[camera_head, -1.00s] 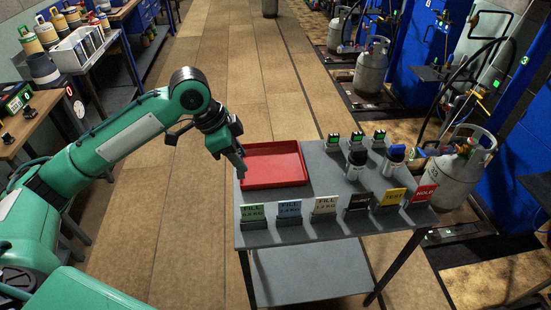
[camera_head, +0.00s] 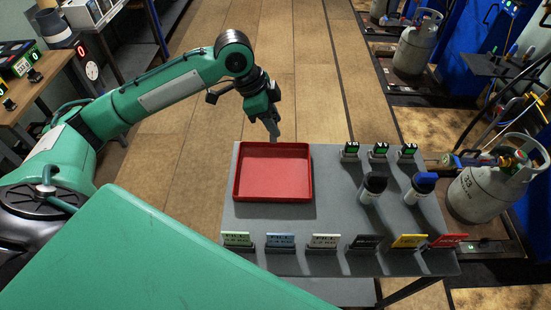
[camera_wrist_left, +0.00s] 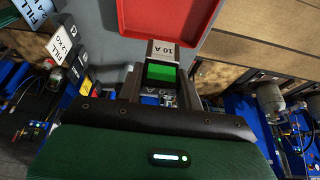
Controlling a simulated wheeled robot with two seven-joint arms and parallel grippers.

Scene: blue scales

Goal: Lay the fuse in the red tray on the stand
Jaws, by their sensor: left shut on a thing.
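The red tray (camera_head: 273,177) lies on the grey stand (camera_head: 330,215) at its back left, and its visible inside is empty. Its red edge also shows at the top of the left wrist view (camera_wrist_left: 165,22). My left gripper (camera_head: 272,132) is just beyond the tray's back edge in the head view, pointing down. In the left wrist view it is shut on the fuse (camera_wrist_left: 161,71), a small block with a green face and a "10 A" label. The fuse's lower part is hidden by the wrist. My right gripper is not in view.
Several coloured label signs (camera_head: 323,242) line the stand's front edge. A gas cylinder (camera_head: 488,195) stands beyond the stand's right side.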

